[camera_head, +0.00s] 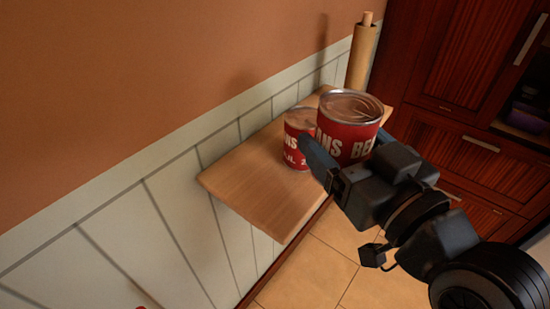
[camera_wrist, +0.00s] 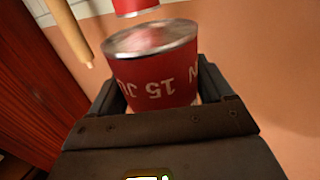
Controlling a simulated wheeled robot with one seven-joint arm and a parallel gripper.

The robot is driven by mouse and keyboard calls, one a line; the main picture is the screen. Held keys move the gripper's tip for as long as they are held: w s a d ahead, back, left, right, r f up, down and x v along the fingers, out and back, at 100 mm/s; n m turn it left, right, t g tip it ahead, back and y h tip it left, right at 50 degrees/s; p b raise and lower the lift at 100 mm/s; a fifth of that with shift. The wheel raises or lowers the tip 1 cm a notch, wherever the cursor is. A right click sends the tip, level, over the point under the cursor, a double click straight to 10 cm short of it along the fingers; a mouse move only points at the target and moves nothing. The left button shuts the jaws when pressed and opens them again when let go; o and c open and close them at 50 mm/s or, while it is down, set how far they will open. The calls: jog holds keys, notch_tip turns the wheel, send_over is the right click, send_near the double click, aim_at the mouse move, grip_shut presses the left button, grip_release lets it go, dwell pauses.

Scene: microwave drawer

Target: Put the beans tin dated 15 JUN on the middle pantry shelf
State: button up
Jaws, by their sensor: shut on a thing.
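A red beans tin (camera_head: 345,132) with a silver lid is between the fingers of my gripper (camera_head: 342,160), above the small wooden wall shelf (camera_head: 245,190). I cannot tell whether the held tin touches the shelf.
A paper roll on a holder (camera_head: 361,55) stands at the shelf's far end. Dark red wooden cabinets (camera_head: 455,150) with metal handles are at the right, with an open compartment (camera_head: 530,110) at the right edge. The tiled floor (camera_head: 330,270) below is clear.

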jog(key=w+a+f, duration=0.1)
jog(key=a+f, duration=0.1)
jog(key=a, duration=0.1)
jog(key=w+a+f, duration=0.1)
jog(key=a+f, duration=0.1)
jog(key=a, duration=0.1)
jog(key=w+a+f+p, duration=0.1)
jog(key=a+f, duration=0.1)
jog(key=a, duration=0.2)
jog(key=shift+w+f, duration=0.15)
jog(key=shift+w, duration=0.2)
jog(key=shift+f, duration=2)
jog(key=shift+f, duration=0.15)
jog(key=o, duration=1.3)
jog(key=shift+o, duration=0.2)
jog(key=shift+s+d, duration=0.1)
jog(key=shift+s, duration=0.05)
jog(key=b+v, duration=0.1)
jog(key=v, duration=1)
jog(key=shift+s, duration=0.3)
